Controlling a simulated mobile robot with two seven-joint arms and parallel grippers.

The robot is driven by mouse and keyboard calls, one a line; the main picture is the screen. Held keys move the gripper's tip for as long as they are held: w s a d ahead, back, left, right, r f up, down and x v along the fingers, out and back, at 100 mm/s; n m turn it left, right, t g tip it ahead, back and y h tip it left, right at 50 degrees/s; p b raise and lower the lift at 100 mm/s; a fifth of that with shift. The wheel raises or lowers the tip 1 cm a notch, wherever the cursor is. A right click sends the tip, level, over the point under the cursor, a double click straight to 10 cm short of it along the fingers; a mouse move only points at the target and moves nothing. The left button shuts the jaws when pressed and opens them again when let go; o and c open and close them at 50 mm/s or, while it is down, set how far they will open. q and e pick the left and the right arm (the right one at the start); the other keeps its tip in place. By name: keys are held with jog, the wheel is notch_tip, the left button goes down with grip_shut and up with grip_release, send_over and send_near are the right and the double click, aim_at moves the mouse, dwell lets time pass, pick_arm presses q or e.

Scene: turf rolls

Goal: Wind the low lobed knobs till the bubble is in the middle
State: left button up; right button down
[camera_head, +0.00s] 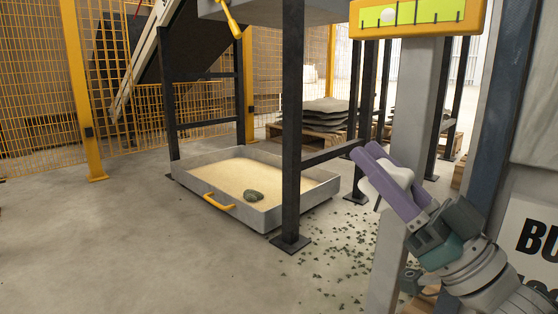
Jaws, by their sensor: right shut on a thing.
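A yellow-framed bubble level (480,18) with a green vial tops the grey post (416,90), at the upper right of the head view and cut by the top edge. Its white bubble (388,15) sits left of the vial's middle. My right gripper (365,151), with purple fingers, comes in from the lower right. It is shut on a pale lobed knob (371,189) in front of the post. The fingers hide part of the knob. My left gripper is out of view.
A grey tray (240,213) of sand with an orange handle and a dark stone stands on the floor, left of the post. A dark frame leg (291,140) rises beside it. Green bits (335,250) litter the floor. Open floor lies at the front left.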

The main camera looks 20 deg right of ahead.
jog(key=shift+f, duration=0.15)
jog(key=c, duration=0.6)
grip_release()
jog(key=shift+c, duration=0.2)
jog(key=v, duration=1)
jog(key=shift+p, duration=0.3)
